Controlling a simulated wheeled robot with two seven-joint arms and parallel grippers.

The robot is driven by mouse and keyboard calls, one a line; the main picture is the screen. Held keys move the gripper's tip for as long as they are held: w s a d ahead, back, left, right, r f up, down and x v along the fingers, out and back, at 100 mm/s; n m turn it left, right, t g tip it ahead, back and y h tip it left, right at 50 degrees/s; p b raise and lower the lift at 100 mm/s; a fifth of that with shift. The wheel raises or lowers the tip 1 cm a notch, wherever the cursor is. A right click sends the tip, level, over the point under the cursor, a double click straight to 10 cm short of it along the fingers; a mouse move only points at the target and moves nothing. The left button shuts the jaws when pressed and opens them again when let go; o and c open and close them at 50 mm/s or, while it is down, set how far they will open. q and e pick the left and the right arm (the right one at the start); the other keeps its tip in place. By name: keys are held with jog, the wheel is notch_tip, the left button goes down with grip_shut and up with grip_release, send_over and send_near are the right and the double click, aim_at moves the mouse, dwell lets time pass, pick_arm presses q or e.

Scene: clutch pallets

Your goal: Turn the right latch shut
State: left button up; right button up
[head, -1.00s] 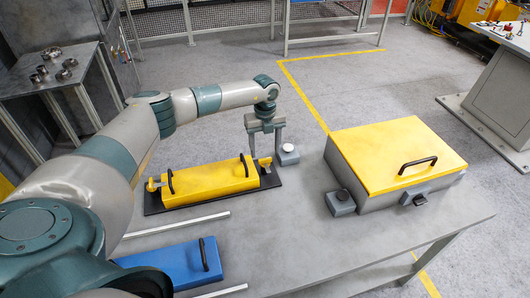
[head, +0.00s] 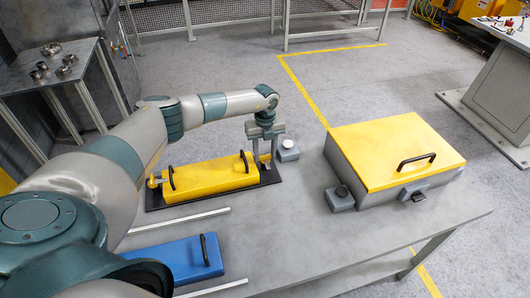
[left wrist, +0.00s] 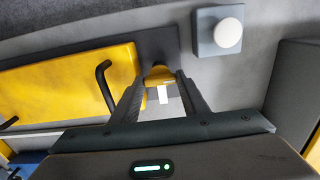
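A yellow block with two black handles (head: 208,179) lies on a dark base plate (head: 190,202) on the table. The right latch (left wrist: 158,72) is a small yellow piece with a pale part at the block's right end. In the head view the fingers partly hide it. My left gripper (head: 264,159) reaches down over this end, one finger on each side of the latch. In the left wrist view the fingertips (left wrist: 161,80) close against its sides. The left latch (head: 153,183) stands at the block's other end. My right gripper is not in view.
A grey box with a white button (head: 288,146) stands close to the right of my left gripper. A larger yellow-lidded case (head: 395,155) stands further right. A blue block (head: 180,262) and metal rails lie in front. The table's middle is clear.

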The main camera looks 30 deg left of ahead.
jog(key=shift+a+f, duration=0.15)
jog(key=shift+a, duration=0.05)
pick_arm(q)
jog(key=shift+f+m+b, duration=0.1)
jog(key=shift+m+b, duration=0.7)
jog(key=m+b, duration=0.4)
jog(key=shift+m+b, duration=0.3)
jog(key=shift+m, duration=0.1)
jog(key=m+b, duration=0.4)
jog(key=shift+m, duration=0.3)
jog(key=m+b, duration=0.2)
jog(key=shift+w+m, duration=0.1)
jog(key=shift+m, duration=0.2)
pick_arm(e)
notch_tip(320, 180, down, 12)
pick_arm(q)
jog(key=m+b, duration=0.3)
jog(key=m, duration=0.1)
jog(key=shift+r, duration=0.2)
jog(key=shift+m, duration=0.3)
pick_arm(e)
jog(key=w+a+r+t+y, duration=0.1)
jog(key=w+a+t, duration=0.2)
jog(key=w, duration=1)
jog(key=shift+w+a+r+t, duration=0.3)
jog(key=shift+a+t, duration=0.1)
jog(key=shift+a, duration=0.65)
